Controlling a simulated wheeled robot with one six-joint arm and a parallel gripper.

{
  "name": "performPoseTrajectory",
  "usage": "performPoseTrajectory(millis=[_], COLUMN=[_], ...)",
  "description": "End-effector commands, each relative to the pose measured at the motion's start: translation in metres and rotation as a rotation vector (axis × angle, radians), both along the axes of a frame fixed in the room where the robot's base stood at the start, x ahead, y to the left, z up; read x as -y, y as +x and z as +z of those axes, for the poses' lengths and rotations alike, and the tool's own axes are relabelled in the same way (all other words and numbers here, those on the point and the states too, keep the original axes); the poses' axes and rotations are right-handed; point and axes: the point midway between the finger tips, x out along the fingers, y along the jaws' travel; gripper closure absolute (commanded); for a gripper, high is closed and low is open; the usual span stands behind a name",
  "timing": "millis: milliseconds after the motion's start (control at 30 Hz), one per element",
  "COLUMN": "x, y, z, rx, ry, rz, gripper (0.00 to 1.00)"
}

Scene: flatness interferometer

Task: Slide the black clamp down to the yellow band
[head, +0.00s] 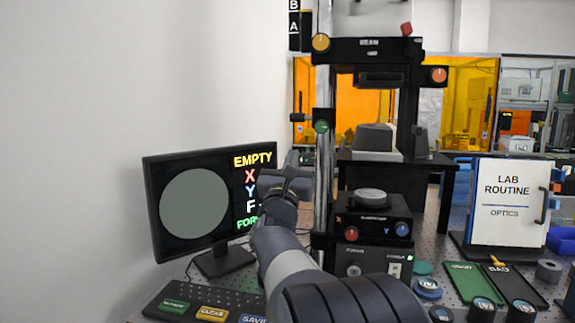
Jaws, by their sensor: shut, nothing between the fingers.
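The black clamp (324,115) sits on the upright silver post (324,175) at the left of the instrument. It has a green knob (321,127) on its front and a small black handle (298,117) sticking out left. I cannot make out a yellow band on the post; my arm hides or crowds its lower part. My gripper (293,163) is shut and empty, in front of the monitor's right edge. In the picture it is below and left of the clamp, apart from it.
The black beam head (372,50) with yellow, red and orange knobs tops the instrument. A monitor (152,210) stands left, with a button panel (160,292) below. A stage (371,205) with a grey disc is right of the post.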

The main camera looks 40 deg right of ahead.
Motion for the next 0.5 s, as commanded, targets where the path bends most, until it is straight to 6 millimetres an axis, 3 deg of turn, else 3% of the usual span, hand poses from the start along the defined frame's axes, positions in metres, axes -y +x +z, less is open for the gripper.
performPoseTrajectory(millis=[167,300,500], x=[0.026,0.028,0.031], y=[0.022,0.024,0.027], z=[0.022,0.045,0.056], rx=[-0.003,0.000,-0.001], ry=[-0.001,-0.001,-0.001], rz=[-0.001,0.002,0.001], gripper=[1.00,1.00,1.00])
